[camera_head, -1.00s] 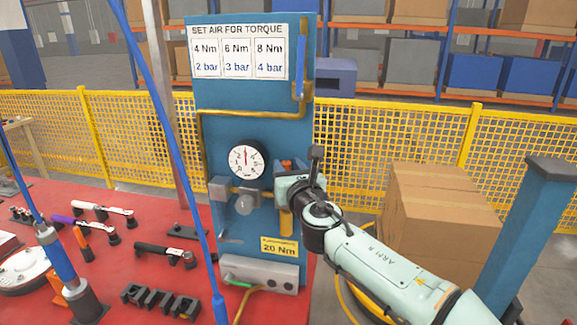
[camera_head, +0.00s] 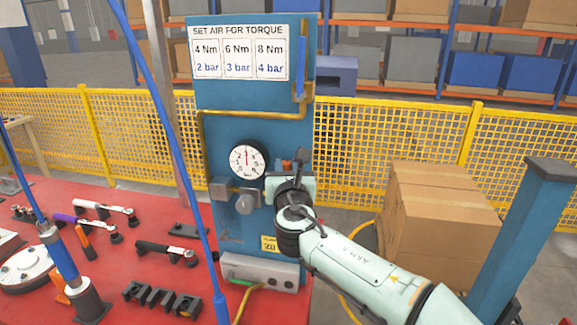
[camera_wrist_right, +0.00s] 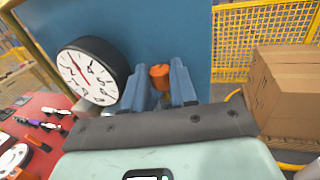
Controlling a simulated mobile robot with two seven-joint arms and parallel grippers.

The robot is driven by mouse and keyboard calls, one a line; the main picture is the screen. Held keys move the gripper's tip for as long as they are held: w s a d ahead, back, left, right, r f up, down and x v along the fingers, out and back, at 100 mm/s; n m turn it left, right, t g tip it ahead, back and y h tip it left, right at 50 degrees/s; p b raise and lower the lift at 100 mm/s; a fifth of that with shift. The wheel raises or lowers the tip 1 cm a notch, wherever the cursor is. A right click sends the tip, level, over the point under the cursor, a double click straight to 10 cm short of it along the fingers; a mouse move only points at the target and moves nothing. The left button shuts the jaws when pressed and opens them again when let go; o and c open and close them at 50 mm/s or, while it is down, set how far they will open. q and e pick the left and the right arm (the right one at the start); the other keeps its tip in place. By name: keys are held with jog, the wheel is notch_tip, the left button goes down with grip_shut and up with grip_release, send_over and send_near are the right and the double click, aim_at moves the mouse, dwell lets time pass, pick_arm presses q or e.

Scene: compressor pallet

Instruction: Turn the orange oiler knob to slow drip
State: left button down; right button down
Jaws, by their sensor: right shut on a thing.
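The orange oiler knob (camera_wrist_right: 160,76) shows in the right wrist view between the two blue fingers of my right gripper (camera_wrist_right: 161,84). The fingers are shut on it. In the head view my right gripper (camera_head: 283,170) is at the right side of the blue panel (camera_head: 220,130), beside the pressure gauge. Only a little orange shows there above the gripper, and my wrist hides the oiler body. The round white gauge (camera_head: 246,161) also shows in the right wrist view (camera_wrist_right: 88,75), left of the fingers. My left gripper is not in view.
A grey regulator (camera_head: 244,201) sits on the pipe below the gauge. The red table (camera_head: 140,270) holds several tools at left. A cardboard box (camera_head: 440,215) stands at right, with a blue post (camera_head: 520,240) near my arm. A yellow fence (camera_head: 390,135) runs behind.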

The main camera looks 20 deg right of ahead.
jog(key=h, duration=0.1)
jog(key=m+g+h+p, duration=0.1)
jog(key=shift+w+a+r+m+h, duration=0.15)
jog(key=shift+a+m+h, duration=0.15)
jog(key=shift+a, duration=0.05)
jog(key=m+g+h+p, duration=0.1)
jog(key=p, duration=0.1)
jog(key=m+g+h+p, duration=0.3)
jog(key=g+h+p, duration=0.1)
jog(key=shift+w+a+r+m, duration=0.1)
jog(key=shift+w+a+m, duration=0.1)
jog(key=shift+w+m, duration=0.1)
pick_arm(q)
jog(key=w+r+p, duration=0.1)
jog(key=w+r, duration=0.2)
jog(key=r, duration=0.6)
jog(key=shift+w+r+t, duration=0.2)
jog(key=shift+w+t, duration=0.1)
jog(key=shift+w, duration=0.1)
pick_arm(e)
jog(key=shift+m+g+h, duration=0.3)
jog(key=shift+m+h, duration=0.1)
jog(key=shift+h, duration=0.1)
jog(key=shift+f, duration=0.2)
jog(key=c, duration=1.2)
grip_release()
jog(key=shift+s, duration=0.1)
